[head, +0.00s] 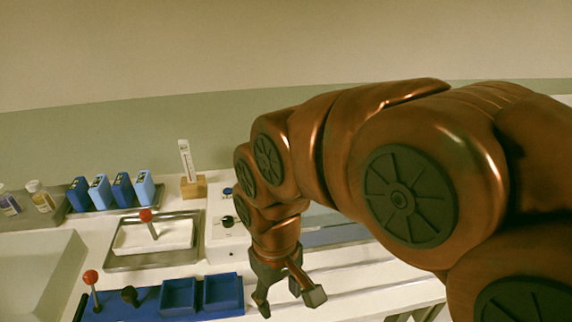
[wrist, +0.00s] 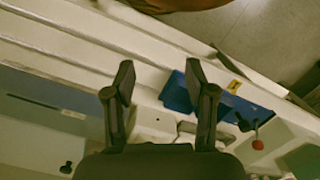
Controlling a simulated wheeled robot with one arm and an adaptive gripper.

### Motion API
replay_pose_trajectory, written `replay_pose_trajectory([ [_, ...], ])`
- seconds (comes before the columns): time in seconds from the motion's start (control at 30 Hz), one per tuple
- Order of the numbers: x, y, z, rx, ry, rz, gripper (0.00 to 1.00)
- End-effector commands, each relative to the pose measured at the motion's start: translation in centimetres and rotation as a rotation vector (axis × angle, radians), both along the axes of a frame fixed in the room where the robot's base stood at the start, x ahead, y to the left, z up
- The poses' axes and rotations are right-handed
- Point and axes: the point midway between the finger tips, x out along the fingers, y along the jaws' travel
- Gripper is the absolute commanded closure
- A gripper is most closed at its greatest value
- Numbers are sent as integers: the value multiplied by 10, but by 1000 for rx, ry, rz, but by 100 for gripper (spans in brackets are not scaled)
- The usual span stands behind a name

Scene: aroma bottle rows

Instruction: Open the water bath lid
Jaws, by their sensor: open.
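A white lid-like block (head: 160,236) with a red ball (head: 146,215) on a thin stem sits inside a steel-rimmed basin (head: 118,262), left of my gripper. It looks like the water bath lid, and it lies flat in the rim. A pale panel with dark dials (head: 222,238) adjoins the basin on the right. My gripper (head: 290,305) hangs fingers down, right of the panel and apart from the lid. In the wrist view, my gripper (wrist: 164,85) is open with nothing between its fingers. I cannot make out the lid clearly there.
A blue tray (head: 205,312) lies in front of the basin; a second red ball (head: 91,277) stands at its left end. Blue bottles (head: 100,188) and a wooden block with a card (head: 192,188) stand behind. A white sink (head: 40,265) is at left. Bare counter (head: 350,272) lies right.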

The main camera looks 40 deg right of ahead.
Motion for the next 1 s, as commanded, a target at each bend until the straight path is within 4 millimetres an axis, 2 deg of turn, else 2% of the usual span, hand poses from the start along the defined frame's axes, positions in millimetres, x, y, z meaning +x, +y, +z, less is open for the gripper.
replay_pose_trajectory([
  [0.1, 47, -14, 12, 21, -71, 7, 44],
  [0.27, 111, -46, 29, 40, -181, 14, 44],
  [0.37, 148, -75, 38, 43, -250, 7, 44],
  [0.5, 191, -127, 49, 31, -342, -18, 44],
  [0.6, 212, -165, 56, 15, -400, -41, 44],
  [0.73, 229, -206, 62, -12, -453, -64, 44],
  [0.83, 234, -225, 63, -22, -475, -77, 44],
  [1.0, 239, -237, 60, -29, -483, -83, 44],
])
